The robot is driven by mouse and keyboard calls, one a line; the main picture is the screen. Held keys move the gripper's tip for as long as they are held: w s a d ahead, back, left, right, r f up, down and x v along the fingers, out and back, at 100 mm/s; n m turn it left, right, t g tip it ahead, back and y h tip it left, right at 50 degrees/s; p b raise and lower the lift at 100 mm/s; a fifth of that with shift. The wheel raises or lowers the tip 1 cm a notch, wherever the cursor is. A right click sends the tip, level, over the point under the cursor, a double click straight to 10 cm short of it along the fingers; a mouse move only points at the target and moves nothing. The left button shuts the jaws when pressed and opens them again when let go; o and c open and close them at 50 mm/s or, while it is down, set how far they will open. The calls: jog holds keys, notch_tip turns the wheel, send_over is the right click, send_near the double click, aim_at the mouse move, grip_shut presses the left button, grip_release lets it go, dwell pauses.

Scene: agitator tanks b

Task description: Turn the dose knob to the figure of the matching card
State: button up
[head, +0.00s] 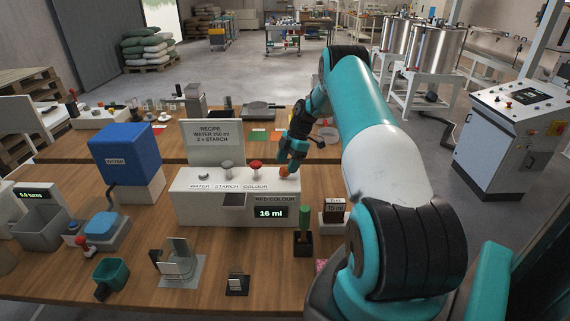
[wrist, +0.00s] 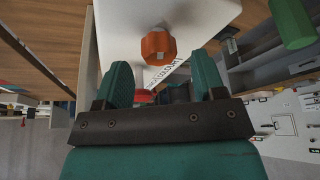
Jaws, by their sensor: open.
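The orange dose knob (wrist: 158,45) is ribbed and sits on the white dosing panel (head: 200,209); in the head view only a little orange (head: 284,171) shows at its right end. My gripper (wrist: 163,80) is open and empty, its two teal fingers apart, with the knob just beyond the fingertips and not between them. In the head view my gripper (head: 290,163) is near the panel's right end. The display (head: 270,212) under RED COLOUR reads 16 ml. A small card (head: 335,208) in a holder right of the panel seems to read 15 ml.
Grey and red knobs (head: 255,165) stand on the panel's top, left of the orange one. A recipe board (head: 214,140) rises behind it. A blue water tank (head: 125,155) stands left. A dark holder with a green-topped item (head: 303,240) stands in front at right.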

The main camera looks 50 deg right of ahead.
jog(key=shift+x, duration=1.2)
jog(key=c, duration=0.9)
jog(key=shift+d, duration=0.1)
